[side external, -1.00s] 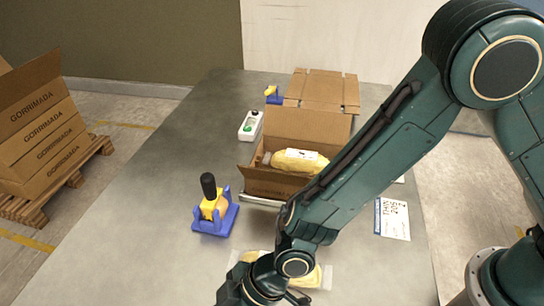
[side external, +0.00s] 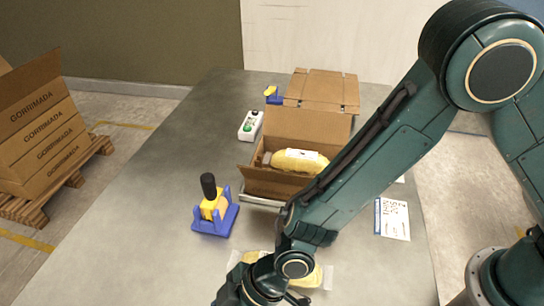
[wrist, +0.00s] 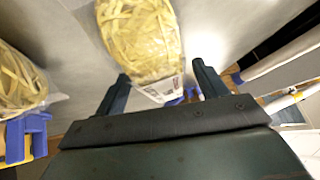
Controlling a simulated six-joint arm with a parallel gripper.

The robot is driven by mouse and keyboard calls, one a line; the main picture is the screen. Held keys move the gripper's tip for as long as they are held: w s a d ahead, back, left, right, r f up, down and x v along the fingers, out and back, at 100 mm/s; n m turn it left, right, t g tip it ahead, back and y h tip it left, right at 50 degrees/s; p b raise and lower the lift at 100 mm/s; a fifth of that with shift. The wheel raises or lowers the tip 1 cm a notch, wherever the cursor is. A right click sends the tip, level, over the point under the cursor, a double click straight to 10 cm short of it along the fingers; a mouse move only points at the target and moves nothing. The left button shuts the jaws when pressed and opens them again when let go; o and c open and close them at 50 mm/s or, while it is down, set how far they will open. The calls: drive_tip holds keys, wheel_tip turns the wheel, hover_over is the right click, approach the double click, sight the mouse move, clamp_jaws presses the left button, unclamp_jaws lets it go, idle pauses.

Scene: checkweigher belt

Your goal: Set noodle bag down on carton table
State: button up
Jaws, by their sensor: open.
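A noodle bag (wrist: 140,35), clear with yellow noodles and a white label end, lies just beyond my gripper (wrist: 162,76) in the wrist view. The gripper's two fingers are spread apart, with the label end of the bag near the gap and nothing clamped. In the side view a noodle bag (side external: 312,277) lies flat on the grey carton table (side external: 150,225), partly hidden under my arm. My fingertips are hidden there. Another yellow bag (wrist: 18,80) shows at the left of the wrist view.
An open carton (side external: 272,183) holds a yellow bag (side external: 298,160). A tape dispenser in a blue stand (side external: 214,215) stands left of it, and a white button box (side external: 250,125) farther back. A printed sheet (side external: 392,220) lies at right. The table's left side is clear.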

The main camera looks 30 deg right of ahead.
drive_tip(key=v, duration=1.2)
idle(0.7)
drive_tip(key=w+d+r+m+t+h, duration=0.25)
drive_tip(key=d+r, duration=0.45)
drive_tip(key=d, duration=0.4)
drive_tip(key=w+d+r+m+t+h, duration=0.1)
drive_tip(key=w+d+r+m, duration=0.15)
drive_tip(key=d+r, duration=0.6)
drive_tip(key=s+d+r+m+h, duration=0.1)
drive_tip(key=s+d+m+h, duration=0.1)
drive_tip(key=s+d, duration=0.3)
drive_tip(key=s+d+r+m+h, duration=0.2)
drive_tip(key=s+d+m, duration=0.3)
drive_tip(key=d, duration=0.7)
drive_tip(key=shift+s+t, duration=0.35)
drive_tip(key=shift+s, duration=0.35)
drive_tip(key=shift+o, duration=0.5)
drive_tip(key=shift+s+d+m, duration=0.3)
drive_tip(key=shift+s+m, duration=0.1)
drive_tip(key=shift+w, duration=0.1)
